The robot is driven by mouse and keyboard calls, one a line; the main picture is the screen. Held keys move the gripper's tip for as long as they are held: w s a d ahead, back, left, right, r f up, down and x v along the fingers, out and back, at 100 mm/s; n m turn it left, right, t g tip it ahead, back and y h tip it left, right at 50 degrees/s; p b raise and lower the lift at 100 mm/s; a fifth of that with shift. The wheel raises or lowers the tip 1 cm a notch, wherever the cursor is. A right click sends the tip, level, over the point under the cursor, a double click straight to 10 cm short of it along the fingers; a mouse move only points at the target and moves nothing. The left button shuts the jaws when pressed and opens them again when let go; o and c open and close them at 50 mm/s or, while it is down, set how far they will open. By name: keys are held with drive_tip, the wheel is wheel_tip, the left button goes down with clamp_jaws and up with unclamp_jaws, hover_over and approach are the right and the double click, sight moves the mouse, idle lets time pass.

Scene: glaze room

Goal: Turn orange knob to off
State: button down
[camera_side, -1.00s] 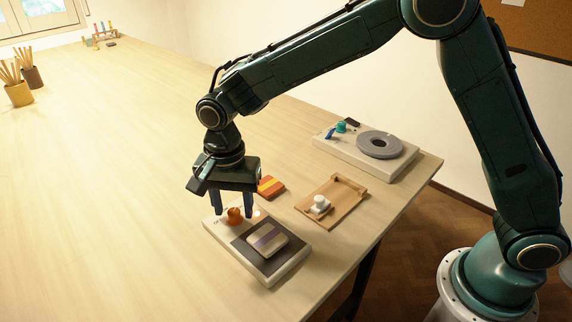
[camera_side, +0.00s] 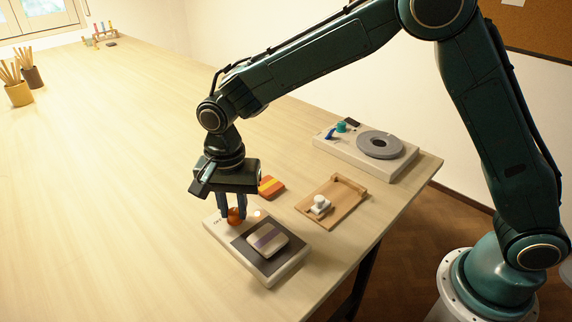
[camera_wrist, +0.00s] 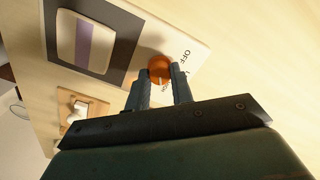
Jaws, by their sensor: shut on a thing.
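The orange knob (camera_side: 235,216) stands on the left end of a white control box (camera_side: 273,277) near the table's front. My gripper (camera_side: 232,213) points down from above, with its fingers shut on the knob from both sides. In the wrist view the orange knob (camera_wrist: 159,67) sits between the two fingertips (camera_wrist: 161,76). The word "OFF" is printed on the box beside the knob, and other lettering is partly hidden by a finger. The knob's pointer direction is hard to tell.
A beige block with a purple stripe (camera_side: 267,238) lies on the box's dark plate. An orange and yellow block (camera_side: 271,187) lies behind it. A wooden tray (camera_side: 345,195) with a white piece and a device with a grey disc (camera_side: 380,145) stand to the right.

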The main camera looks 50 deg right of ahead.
drive_tip(key=n, duration=0.6)
drive_tip(key=shift+n, duration=0.3)
drive_tip(key=n, duration=1.1)
drive_tip(key=shift+n, duration=0.3)
drive_tip(key=n, duration=0.5)
drive_tip(key=shift+n, duration=0.3)
drive_tip(key=c, duration=1.2)
unclamp_jaws()
